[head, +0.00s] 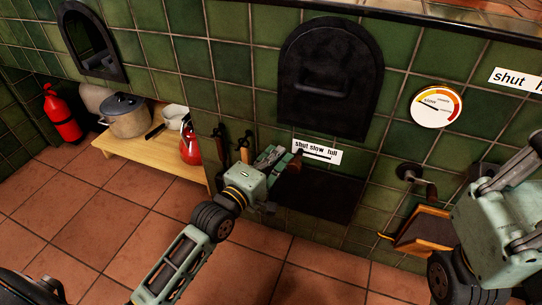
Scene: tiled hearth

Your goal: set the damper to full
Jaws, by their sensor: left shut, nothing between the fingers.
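A white plate (326,152) marked shut, slow, full is on the green tiled wall below the black arched door. My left gripper (286,158) is shut and empty at the plate's left end, by the word shut. A small brown knob (294,167) shows at its fingertips; whether they touch cannot be told, and its mounting is hidden. A second plate (515,80) at the right edge is cut off after shut. My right gripper (532,145) is at the right edge; its fingertips are not clear.
A round dial (436,105) and a dark lever (410,173) are on the wall at the right. A wooden tray-like thing (425,230) is below.

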